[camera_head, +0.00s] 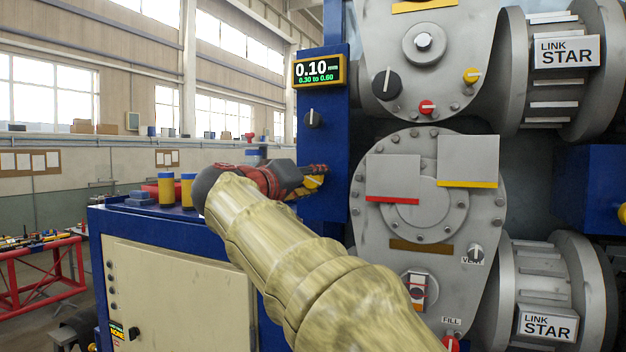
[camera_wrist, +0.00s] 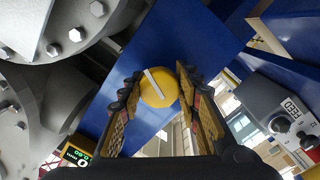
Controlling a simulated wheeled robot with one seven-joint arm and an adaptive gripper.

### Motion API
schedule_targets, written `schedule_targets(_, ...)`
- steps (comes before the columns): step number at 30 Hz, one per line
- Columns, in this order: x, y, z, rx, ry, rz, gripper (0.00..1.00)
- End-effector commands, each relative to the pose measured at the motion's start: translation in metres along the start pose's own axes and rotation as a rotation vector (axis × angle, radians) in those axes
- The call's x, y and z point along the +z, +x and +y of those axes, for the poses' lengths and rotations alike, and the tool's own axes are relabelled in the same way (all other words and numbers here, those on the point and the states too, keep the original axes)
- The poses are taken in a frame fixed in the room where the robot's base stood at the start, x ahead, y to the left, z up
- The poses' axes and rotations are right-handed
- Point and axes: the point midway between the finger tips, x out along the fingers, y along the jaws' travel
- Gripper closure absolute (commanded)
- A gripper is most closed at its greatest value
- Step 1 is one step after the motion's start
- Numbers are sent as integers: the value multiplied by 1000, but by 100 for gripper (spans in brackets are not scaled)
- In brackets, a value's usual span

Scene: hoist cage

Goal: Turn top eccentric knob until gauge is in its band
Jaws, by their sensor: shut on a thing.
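A yellow knob (camera_wrist: 158,88) with a white pointer line sits on the blue post, between my gripper's fingers (camera_wrist: 157,78) in the wrist view. The fingers are shut on it from both sides. In the head view my gripper (camera_head: 316,172) covers most of the yellow knob (camera_head: 313,182). The gauge (camera_head: 318,71) at the post's top reads 0.10 mm, with 0.30 to 0.60 printed below. It shows partly in the wrist view (camera_wrist: 75,155).
The grey machine housing (camera_head: 430,215) with cover plates and several small knobs stands right of the post. A blue-topped cabinet (camera_head: 180,270) stands below my arm, with yellow cylinders (camera_head: 166,189) on it. A grey box with knobs (camera_wrist: 268,108) lies right in the wrist view.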

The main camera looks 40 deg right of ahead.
Motion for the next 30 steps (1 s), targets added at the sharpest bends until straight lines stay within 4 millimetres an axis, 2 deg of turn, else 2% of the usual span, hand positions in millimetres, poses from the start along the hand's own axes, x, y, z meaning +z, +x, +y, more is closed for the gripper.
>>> schedule_targets(6, 0, 0, 0, 0, 0, 0, 92)
schedule_targets(15, 0, 0, 0, 3, -41, 3, 92)
schedule_targets(30, 0, 0, 0, 22, -377, 24, 92)
